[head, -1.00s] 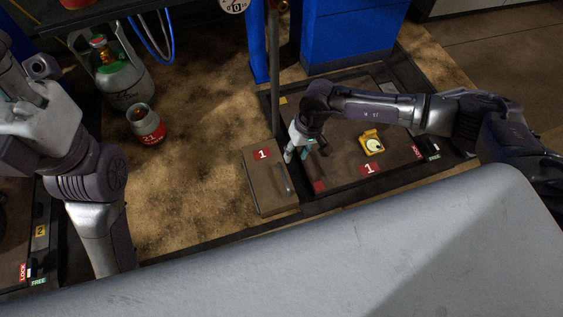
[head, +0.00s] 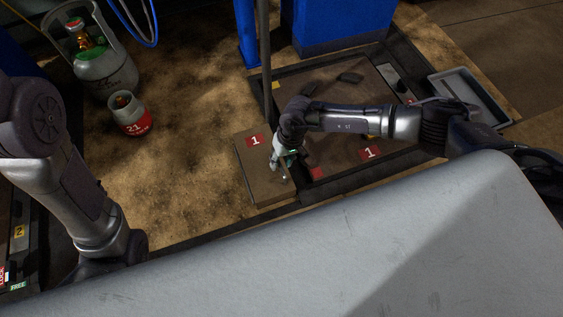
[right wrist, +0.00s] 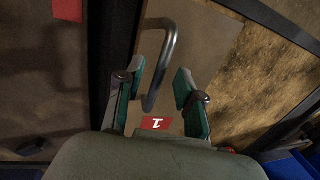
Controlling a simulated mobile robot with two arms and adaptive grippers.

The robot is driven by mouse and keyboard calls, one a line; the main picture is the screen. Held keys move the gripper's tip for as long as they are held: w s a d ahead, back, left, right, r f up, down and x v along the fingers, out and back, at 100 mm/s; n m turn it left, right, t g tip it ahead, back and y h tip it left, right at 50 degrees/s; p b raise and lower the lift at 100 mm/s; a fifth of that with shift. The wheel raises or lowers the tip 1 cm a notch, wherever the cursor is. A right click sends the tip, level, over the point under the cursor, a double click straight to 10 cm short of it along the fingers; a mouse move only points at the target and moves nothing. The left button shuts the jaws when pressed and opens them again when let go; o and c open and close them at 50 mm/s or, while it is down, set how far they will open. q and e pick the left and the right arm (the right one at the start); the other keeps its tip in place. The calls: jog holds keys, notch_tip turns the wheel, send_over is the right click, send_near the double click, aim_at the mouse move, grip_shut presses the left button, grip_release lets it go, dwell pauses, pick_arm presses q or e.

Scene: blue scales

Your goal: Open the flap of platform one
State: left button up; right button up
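The flap of platform one (head: 256,180) is a flat brown panel with a red "1" label, lying closed beside the platform (head: 340,183). The flap also shows in the right wrist view (right wrist: 200,42). Its bent metal handle (right wrist: 160,65) lies between the two fingers of my right gripper (right wrist: 160,82), which are apart. In the head view my right gripper (head: 279,168) is over the right side of the flap and hides part of the handle. Contact with the handle cannot be told. My left arm shows at the left, but its gripper is out of view.
A small red-and-grey canister (head: 130,115) and a larger gas cylinder (head: 105,70) stand at the upper left. A thin upright post (head: 265,60) rises behind the flap. A grey tray (head: 468,95) is at the far right. Sandy floor lies left of the flap.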

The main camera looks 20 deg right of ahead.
grip_shut()
dwell(0.3)
